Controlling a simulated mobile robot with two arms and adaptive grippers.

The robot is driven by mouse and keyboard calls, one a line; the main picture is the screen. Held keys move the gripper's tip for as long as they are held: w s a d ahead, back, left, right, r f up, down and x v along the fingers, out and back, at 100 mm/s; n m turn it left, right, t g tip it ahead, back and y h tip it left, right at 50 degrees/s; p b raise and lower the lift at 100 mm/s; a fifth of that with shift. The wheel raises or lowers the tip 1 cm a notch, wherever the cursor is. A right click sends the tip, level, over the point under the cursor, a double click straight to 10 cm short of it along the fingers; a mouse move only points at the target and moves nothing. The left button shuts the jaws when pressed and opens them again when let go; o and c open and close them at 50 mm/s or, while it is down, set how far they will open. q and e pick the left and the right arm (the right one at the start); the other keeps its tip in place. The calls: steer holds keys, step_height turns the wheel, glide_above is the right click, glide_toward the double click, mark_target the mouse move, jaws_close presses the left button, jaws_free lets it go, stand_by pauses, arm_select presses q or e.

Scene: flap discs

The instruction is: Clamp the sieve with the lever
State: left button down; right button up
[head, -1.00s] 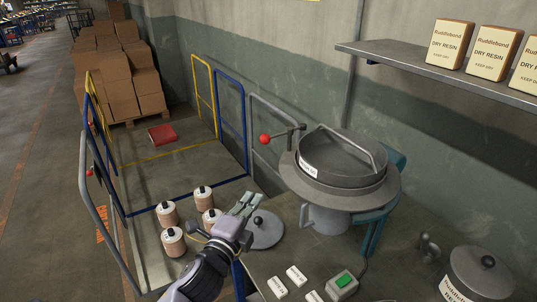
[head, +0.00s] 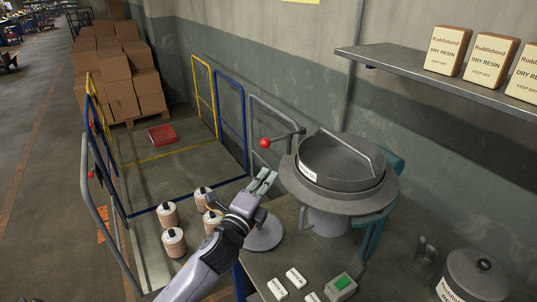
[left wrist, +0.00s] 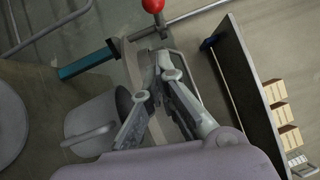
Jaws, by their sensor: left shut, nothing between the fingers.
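The round grey sieve (head: 342,162), with a bar handle and white label, sits on a wide round flange (head: 388,196) on the bench. The lever with a red ball (head: 265,143) sticks out left of the sieve from a pivot near its back left rim. In the left wrist view the red ball (left wrist: 153,5) is at the top edge, just beyond my fingertips. My left gripper (head: 265,178) is shut and empty, below the lever and left of the flange. It also shows in the left wrist view (left wrist: 160,65). My right gripper is not in view.
A grey pot with a handle (left wrist: 90,125) stands under the flange. A round grey disc (head: 265,236) lies behind my left wrist. Labelled blocks (head: 296,278), a green-button switch box (head: 341,287) and a lidded canister (head: 474,275) are on the bench. A shelf (head: 440,73) overhangs the right side.

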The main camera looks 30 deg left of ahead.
arm_select(q)
steer(key=w+a+r+p, duration=0.1)
steer(key=w+a+p, duration=0.1)
steer(key=w, duration=0.5)
steer(key=shift+a+r, duration=0.15)
steer(key=shift+a, duration=0.45)
